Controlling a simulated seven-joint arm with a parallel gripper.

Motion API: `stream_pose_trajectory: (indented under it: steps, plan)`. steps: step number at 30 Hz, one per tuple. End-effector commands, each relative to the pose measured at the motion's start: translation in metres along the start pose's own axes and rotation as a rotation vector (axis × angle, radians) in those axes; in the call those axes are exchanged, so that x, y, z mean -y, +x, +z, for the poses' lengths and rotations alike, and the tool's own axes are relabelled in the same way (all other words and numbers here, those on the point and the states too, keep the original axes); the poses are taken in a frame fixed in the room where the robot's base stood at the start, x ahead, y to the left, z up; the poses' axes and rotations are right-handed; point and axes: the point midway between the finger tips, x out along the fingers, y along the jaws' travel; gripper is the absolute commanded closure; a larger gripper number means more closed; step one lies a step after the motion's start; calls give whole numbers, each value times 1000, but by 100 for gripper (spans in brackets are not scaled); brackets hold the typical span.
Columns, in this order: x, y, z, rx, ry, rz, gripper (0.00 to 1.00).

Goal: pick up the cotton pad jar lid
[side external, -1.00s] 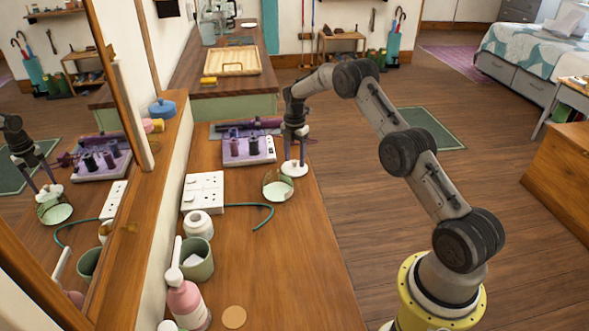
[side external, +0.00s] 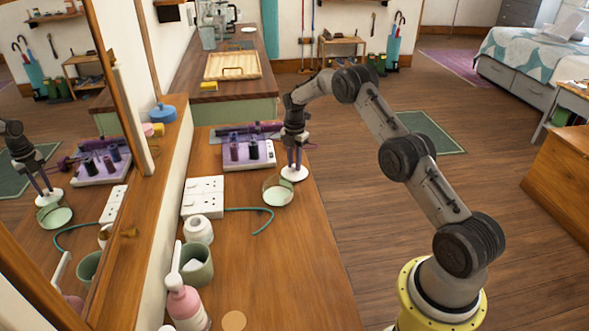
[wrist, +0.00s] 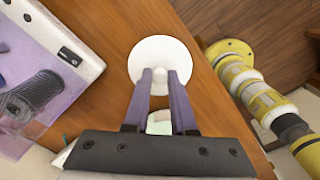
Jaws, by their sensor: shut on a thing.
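The cotton pad jar lid (side external: 294,173) is a white disc with a small round knob, near the right edge of the wooden counter. In the wrist view the lid (wrist: 160,52) lies flat-on below my fingertips. My gripper (side external: 294,163) points down from above and is shut on the knob, with both purple fingers at its sides (wrist: 160,78). I cannot tell whether the lid touches the counter. The open greenish glass jar (side external: 278,190) stands just in front and to the left, with white pads inside.
A purple-topped tray (side external: 250,164) with dark cylinders stands left of the lid. A white socket box (side external: 203,197), a green cable (side external: 262,222), a white roll (side external: 198,230), a green cup (side external: 196,268) and a pink pump bottle (side external: 186,303) line the left. The counter's (side external: 275,275) front middle is clear.

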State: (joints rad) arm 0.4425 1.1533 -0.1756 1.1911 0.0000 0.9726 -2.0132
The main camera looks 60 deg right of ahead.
Motion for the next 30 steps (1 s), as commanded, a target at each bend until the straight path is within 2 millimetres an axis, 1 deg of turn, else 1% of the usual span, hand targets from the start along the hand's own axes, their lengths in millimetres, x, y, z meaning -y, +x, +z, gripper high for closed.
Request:
stream_pose_trajectory:
  steps: [4, 7, 11, 12, 16, 22, 27, 30]
  plan:
    - [0, -5, 0, 1, 0, 1, 100]
    - [0, -12, 0, 1, 0, 1, 100]
    - [-1, -31, 0, 2, 0, 4, 100]
    - [1, -36, -1, 1, 0, 3, 100]
    - [17, -55, -8, 1, 0, 1, 100]
    - [47, -95, -22, 1, 0, 3, 100]
    - [79, -108, -37, 0, 0, 0, 100]
    - [94, -115, -44, 0, 0, 0, 100]
